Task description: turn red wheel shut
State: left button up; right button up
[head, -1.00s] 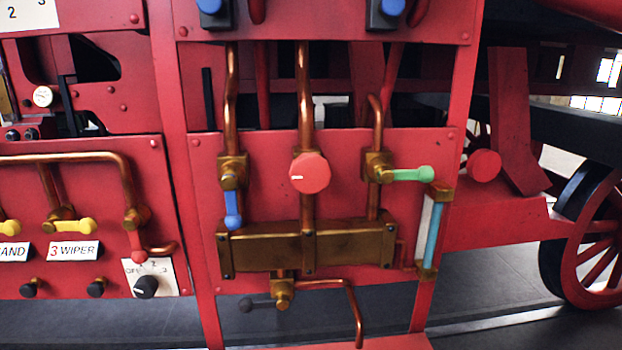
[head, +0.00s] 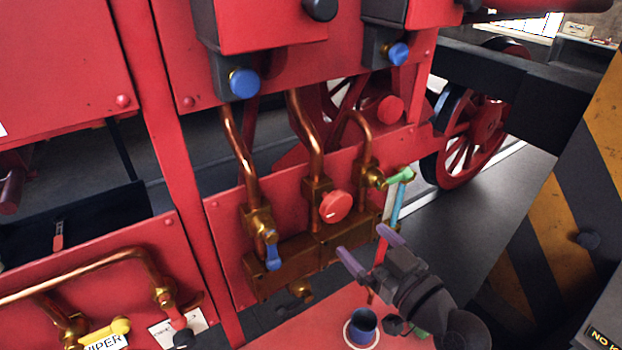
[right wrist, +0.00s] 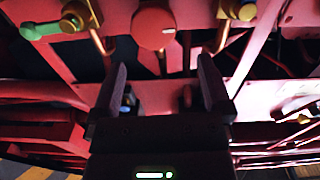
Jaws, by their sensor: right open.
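The red wheel (head: 335,207) is a round red knob with a short white mark, set on the brass pipework in the middle of the red panel. It also shows in the right wrist view (right wrist: 154,28), at the top centre, beyond the fingertips. My right gripper (head: 371,246) is open and empty, below and to the right of the wheel in the head view, apart from it. Its two fingers show in the right wrist view (right wrist: 162,72) with a clear gap between them. My left gripper is not in view.
A blue lever (head: 272,252) hangs left of the wheel and a green lever (head: 399,176) sits to its right. A striped black and yellow panel (head: 545,215) is at the right.

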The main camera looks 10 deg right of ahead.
aim_at(339, 212)
jog(key=w+p, duration=0.1)
jog(key=w, duration=0.4)
jog(key=shift+a+r, duration=0.1)
jog(key=shift+a, duration=0.05)
jog(key=x, duration=0.4)
jog(key=shift+s+a, duration=0.1)
jog(key=shift+a, duration=0.2)
jog(key=shift+w+f, duration=0.2)
jog(key=shift+w, duration=0.2)
jog(key=shift+c, duration=0.4)
jog(key=c, duration=0.9)
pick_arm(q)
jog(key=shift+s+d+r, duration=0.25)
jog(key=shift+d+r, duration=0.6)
